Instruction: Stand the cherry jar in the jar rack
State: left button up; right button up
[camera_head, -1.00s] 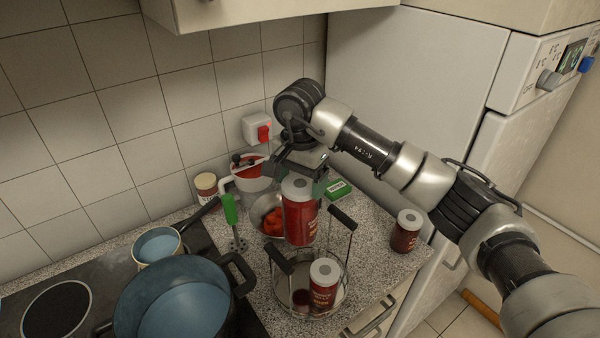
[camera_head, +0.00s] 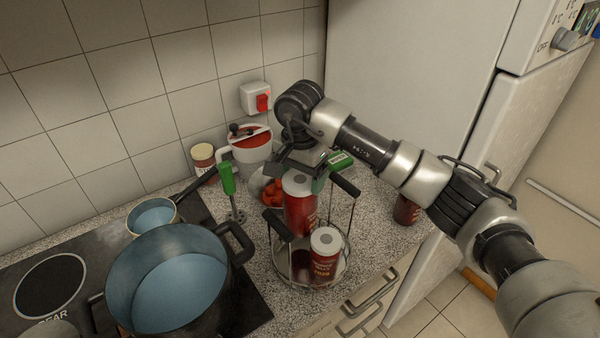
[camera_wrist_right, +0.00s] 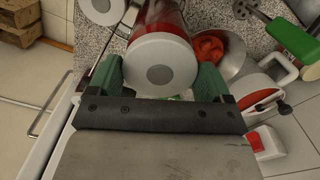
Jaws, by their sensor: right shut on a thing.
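My right gripper (camera_head: 300,172) is shut on a red jar with a white-grey lid (camera_head: 299,207). The jar hangs upright inside the outline of the round wire jar rack (camera_head: 312,284), behind another red jar (camera_head: 325,260) standing in it. The held jar's lower part is partly hidden, so I cannot tell whether it touches the rack floor. In the right wrist view, the held jar's lid (camera_wrist_right: 160,73) lies between the green fingers. My left gripper is not in view.
A large blue-lined pot (camera_head: 180,285) stands on the hob at the left. Another red jar (camera_head: 406,210) stands right, partly behind my arm.

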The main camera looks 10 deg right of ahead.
jog(key=shift+f+b, duration=2.9)
jog(key=shift+f, duration=0.5)
jog(key=shift+f+b, duration=0.2)
jog(key=shift+b, duration=0.1)
jog(key=o, duration=0.8)
jog(key=shift+o, duration=0.5)
jog(key=shift+s+f, duration=0.1)
jog(key=shift+f, duration=0.05)
jog(key=shift+r+p, duration=2.2)
jog(key=shift+r, duration=2.9)
jog(key=shift+f, duration=0.1)
